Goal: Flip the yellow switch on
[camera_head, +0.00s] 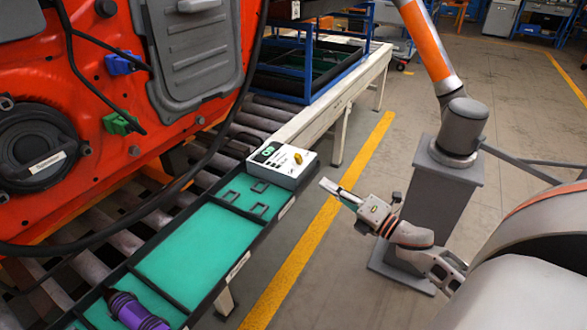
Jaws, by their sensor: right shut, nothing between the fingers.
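The yellow switch (298,158) is a small knob on the top of a white box (280,168) with a green label. The box sits at the far end of the green-lined tray. The switch is too small to tell which position it is in. My right gripper (328,184) is shut and empty. It is to the right of the box, apart from the switch, with its fingers pointing left towards the box. My left gripper is not in view.
The long tray (190,250) has dark rims and holds a purple and black tool (134,312) at its near end. An orange door panel (85,150) stands to the left over rollers. A grey pedestal (435,200) stands behind my right arm.

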